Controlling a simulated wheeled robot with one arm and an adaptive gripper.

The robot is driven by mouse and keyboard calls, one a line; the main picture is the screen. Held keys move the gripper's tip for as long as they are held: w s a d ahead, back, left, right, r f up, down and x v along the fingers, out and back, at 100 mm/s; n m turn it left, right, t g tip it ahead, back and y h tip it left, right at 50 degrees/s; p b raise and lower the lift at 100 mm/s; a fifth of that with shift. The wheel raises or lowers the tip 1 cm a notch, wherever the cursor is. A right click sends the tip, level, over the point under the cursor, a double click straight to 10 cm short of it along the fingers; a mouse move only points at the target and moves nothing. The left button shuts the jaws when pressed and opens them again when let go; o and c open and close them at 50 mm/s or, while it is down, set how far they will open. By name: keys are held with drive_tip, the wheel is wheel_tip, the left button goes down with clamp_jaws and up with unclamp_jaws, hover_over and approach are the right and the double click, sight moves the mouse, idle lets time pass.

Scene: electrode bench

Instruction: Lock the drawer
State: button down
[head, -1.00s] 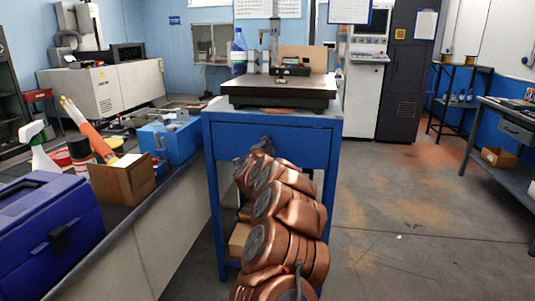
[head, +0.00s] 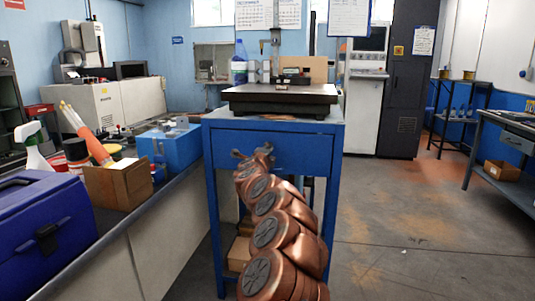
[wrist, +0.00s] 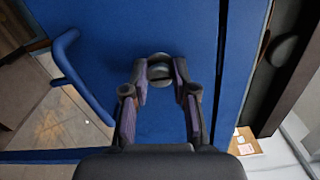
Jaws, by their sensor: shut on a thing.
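The drawer (head: 305,150) is the blue front panel under the top of the blue stand, and it looks closed. Its panel (wrist: 115,45) fills most of the wrist view. A small round metallic lock (wrist: 160,69) sits on the panel between my fingertips. My gripper (wrist: 160,75) is shut on the lock, its two dark fingers on either side of it. In the head view my gripper (head: 252,158) is at the left half of the drawer front. The part of the lock between the fingertips is partly hidden.
A dark surface plate (head: 280,98) stands on top of the stand. A blue bent bar (wrist: 68,65) shows left of my fingers in the wrist view. A workbench with a blue toolbox (head: 45,225) is at left. Open floor (head: 420,220) lies right.

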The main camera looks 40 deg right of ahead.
drive_tip(key=shift+a, duration=0.1)
drive_tip(key=c, duration=0.9)
unclamp_jaws()
drive_tip(key=shift+v, duration=5.9)
drive_tip(key=shift+s, duration=0.1)
